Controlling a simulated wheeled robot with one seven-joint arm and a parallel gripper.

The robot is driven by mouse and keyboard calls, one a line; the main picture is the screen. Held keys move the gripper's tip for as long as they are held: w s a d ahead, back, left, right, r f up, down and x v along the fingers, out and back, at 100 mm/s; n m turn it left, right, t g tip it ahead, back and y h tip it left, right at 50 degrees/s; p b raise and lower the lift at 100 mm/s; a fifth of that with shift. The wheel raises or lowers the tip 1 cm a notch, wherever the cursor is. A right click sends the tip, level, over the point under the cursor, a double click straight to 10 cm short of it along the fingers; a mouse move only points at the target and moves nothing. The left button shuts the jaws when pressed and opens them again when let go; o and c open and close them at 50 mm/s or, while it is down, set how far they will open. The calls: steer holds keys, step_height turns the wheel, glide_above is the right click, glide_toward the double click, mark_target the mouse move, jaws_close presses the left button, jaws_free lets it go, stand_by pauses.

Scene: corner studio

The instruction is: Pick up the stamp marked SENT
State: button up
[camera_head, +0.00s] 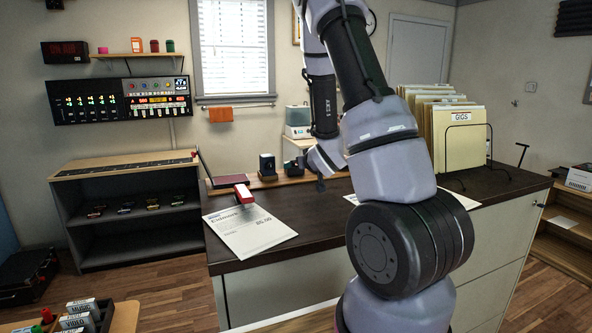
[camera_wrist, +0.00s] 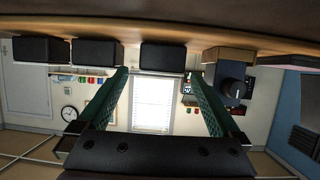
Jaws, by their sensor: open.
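Two dark stamp-like blocks stand on a wooden strip at the back of the counter in the head view: the left block (camera_head: 267,166) and the right block (camera_head: 292,166). My gripper (camera_head: 322,172) is low over the counter, just right of them. The wrist view is upside down. There my open gripper (camera_wrist: 158,73) has two green fingers with nothing between them. A black block (camera_wrist: 163,57) lies beyond the fingertips, with two more blocks to its left. A block with a round knob (camera_wrist: 232,78) is at the right. No SENT marking is readable.
The dark counter (camera_head: 330,225) holds an invoice sheet (camera_head: 249,230), a red and white object (camera_head: 243,193) and a GIGS folder rack (camera_head: 460,135) at right. The counter's front middle is clear. A low shelf (camera_head: 125,170) stands at left.

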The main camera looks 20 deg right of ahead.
steer(key=shift+x, duration=3.1)
steer(key=shift+a+r, duration=0.1)
steer(key=c, duration=1.2)
steer(key=shift+c, duration=0.2)
steer(key=shift+r, duration=0.1)
